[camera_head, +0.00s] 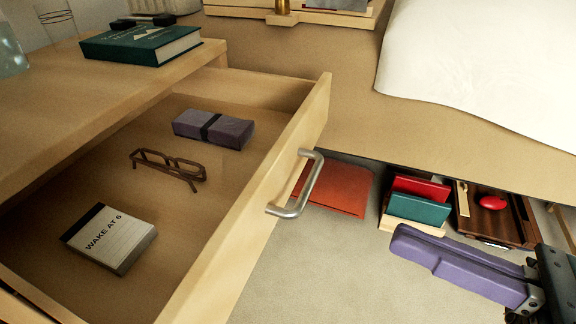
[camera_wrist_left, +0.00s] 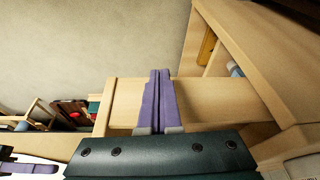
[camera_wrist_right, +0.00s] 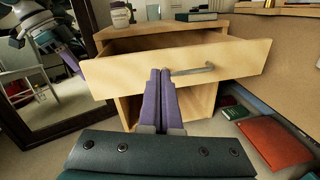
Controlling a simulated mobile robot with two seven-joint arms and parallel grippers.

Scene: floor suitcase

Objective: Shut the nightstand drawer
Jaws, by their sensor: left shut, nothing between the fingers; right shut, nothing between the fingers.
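The nightstand drawer (camera_head: 250,211) is pulled well out, and its metal handle (camera_head: 300,188) faces right. Inside lie a notepad (camera_head: 109,238) reading "WAKE AT 6", brown glasses (camera_head: 168,166) and a dark purple case (camera_head: 213,128). My right gripper (camera_head: 395,243) is shut and empty, to the right of the drawer front and apart from it. In the right wrist view its purple fingers (camera_wrist_right: 160,72) point at the drawer front (camera_wrist_right: 120,76), left of the handle (camera_wrist_right: 192,69). My left gripper (camera_wrist_left: 160,74) is shut and empty; its fingers overlap the pale wood in the left wrist view.
A green book (camera_head: 141,45) lies on the nightstand top (camera_head: 95,90). A bed with a white sheet (camera_head: 480,65) stands at the right. On the floor are an orange folder (camera_head: 340,188), red and teal books (camera_head: 415,207) and a brown case (camera_head: 487,219). A mirror (camera_wrist_right: 45,70) stands left.

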